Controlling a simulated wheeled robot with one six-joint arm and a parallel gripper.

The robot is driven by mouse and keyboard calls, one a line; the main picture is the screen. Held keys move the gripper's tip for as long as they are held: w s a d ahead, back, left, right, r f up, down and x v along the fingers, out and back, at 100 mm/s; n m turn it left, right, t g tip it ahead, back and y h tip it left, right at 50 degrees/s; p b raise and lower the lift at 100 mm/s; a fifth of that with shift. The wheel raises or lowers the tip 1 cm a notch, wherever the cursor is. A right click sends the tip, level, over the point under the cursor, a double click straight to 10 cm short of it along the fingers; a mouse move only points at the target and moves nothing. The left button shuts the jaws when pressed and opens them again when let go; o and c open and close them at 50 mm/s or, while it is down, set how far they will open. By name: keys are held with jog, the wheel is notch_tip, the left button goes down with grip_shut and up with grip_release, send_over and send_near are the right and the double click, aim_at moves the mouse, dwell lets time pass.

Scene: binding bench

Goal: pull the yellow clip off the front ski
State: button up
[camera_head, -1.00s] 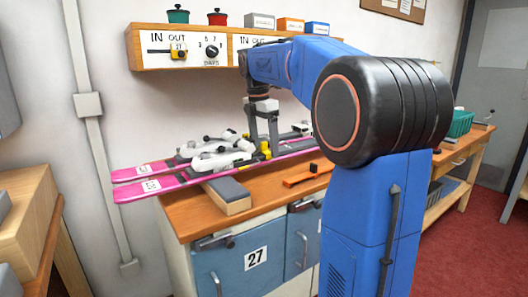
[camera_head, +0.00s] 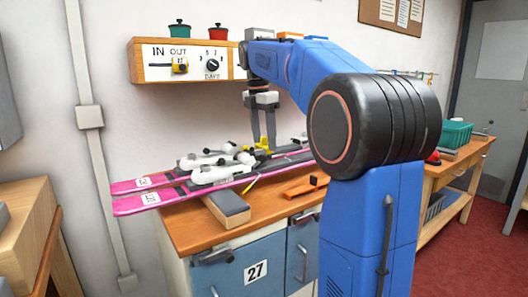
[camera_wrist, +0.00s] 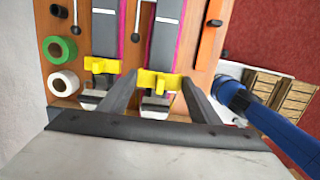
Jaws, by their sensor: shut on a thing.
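The front ski (camera_head: 175,194), pink-edged with a white tag, lies on the bench beside a matching rear ski (camera_head: 125,187). In the wrist view the front ski (camera_wrist: 167,25) is the right one and the rear ski (camera_wrist: 104,28) the left. My gripper (camera_wrist: 160,82) points down and is shut on the yellow clip (camera_wrist: 163,83) over the front ski's binding. The clip (camera_head: 264,150) shows small between the fingertips in the head view. I cannot tell whether it still touches the ski. A second yellow clip (camera_wrist: 102,65) sits on the rear ski, left of my fingers.
A grey-topped block (camera_head: 228,205) and an orange tool (camera_head: 303,188) lie in front of the skis. Green tape (camera_wrist: 58,49) and white tape (camera_wrist: 63,83) rolls are left of them. A wall box (camera_head: 185,60) with a dial hangs behind.

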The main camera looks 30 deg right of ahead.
jog(key=shift+r, duration=4.95)
